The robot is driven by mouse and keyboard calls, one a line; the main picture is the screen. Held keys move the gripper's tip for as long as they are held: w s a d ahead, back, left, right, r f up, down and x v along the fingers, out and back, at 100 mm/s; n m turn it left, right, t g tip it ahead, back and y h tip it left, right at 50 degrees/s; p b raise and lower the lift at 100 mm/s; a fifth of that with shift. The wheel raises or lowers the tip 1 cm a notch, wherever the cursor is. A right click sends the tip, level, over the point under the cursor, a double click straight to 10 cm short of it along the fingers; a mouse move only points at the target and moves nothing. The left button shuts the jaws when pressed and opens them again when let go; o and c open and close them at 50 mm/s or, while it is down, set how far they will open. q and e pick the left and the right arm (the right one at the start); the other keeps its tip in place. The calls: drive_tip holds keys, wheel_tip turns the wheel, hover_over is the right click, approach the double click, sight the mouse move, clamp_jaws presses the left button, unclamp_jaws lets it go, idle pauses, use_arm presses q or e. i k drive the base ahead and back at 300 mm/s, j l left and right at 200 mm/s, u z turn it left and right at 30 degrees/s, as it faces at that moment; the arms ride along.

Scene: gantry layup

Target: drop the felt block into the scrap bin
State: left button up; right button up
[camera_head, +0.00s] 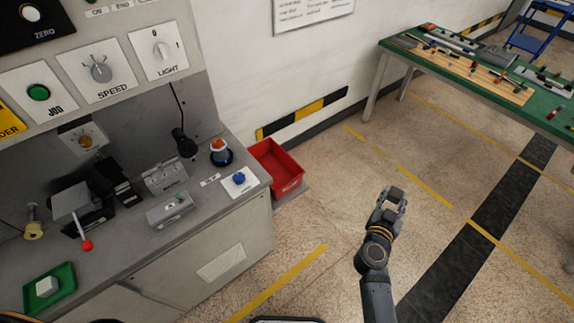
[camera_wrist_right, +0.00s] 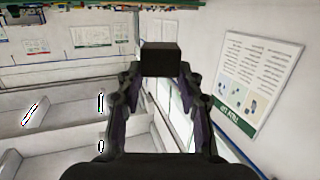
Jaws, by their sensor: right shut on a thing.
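My right gripper (camera_head: 391,201) is raised over the open floor at the right of the head view, shut on a small dark grey block. This block, which I take for the felt block (camera_head: 395,193), sits between the fingertips. In the right wrist view the block (camera_wrist_right: 160,59) shows as a dark box between the two fingers (camera_wrist_right: 160,75). The red scrap bin (camera_head: 286,181) stands to the left of my right gripper, beside the grey console, with its top open. The gripper is clearly apart from the bin. My left gripper is not in view.
The grey console (camera_head: 205,240) carries switches, a blue button (camera_head: 239,178) and a green tray (camera_head: 66,277) with a pale block (camera_head: 47,286). A green-topped workbench (camera_head: 400,41) with tools stands at the back right. The floor between bin and right gripper is clear.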

sight(276, 175)
drive_tip(key=i+l+u, duration=0.15)
drive_tip(key=l, duration=0.15)
drive_tip(key=i+l+u, duration=0.15)
drive_tip(key=l, duration=0.2)
drive_tip(key=i+l+u, duration=0.15)
drive_tip(key=l, duration=0.2)
drive_tip(key=u, duration=1.3)
drive_tip(key=k+j, duration=0.05)
drive_tip(key=j, duration=0.05)
